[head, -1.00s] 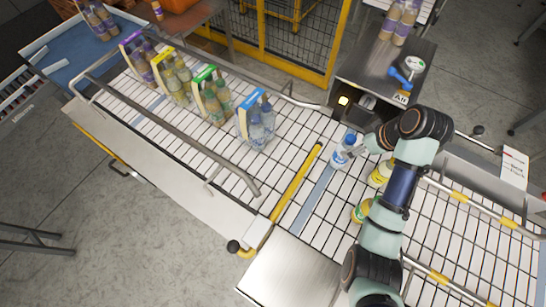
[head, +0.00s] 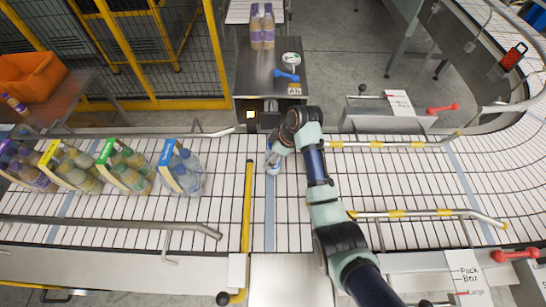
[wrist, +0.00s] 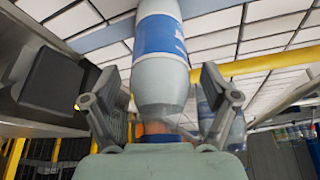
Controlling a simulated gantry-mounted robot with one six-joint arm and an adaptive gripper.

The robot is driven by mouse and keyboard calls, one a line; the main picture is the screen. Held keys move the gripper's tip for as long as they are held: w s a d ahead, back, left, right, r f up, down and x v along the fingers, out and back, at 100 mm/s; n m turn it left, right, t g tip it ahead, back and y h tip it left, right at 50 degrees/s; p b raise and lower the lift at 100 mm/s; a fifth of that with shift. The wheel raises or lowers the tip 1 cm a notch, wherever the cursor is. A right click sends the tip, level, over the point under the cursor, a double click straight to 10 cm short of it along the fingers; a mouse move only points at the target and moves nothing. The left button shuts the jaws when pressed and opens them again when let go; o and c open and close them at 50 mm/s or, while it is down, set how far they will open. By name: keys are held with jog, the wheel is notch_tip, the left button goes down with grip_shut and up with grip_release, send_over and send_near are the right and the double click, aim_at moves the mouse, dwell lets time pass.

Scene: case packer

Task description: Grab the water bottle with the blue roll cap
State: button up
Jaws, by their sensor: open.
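A clear water bottle with a blue label (head: 272,162) stands on the conveyor, just right of the yellow bar. My gripper (head: 279,148) is at the bottle and partly covers its upper part in the head view. In the wrist view the bottle (wrist: 160,40) fills the upper middle, its tapered end toward my gripper. My gripper's two fingers (wrist: 160,88) are spread, one on each side of the bottle. I cannot tell whether either touches it. The cap is not clear; an orange patch shows near the tapered end.
Packs with purple, yellow, green and blue cards stand left on the conveyor; the blue-card pack (head: 185,172) is nearest. A yellow bar (head: 247,205) crosses the belt beside the bottle. Rails (head: 430,213) edge the right belt. A steel table (head: 268,80) holds bottles behind.

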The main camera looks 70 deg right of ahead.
jog(key=c, duration=1.5)
jog(key=shift+r, duration=0.1)
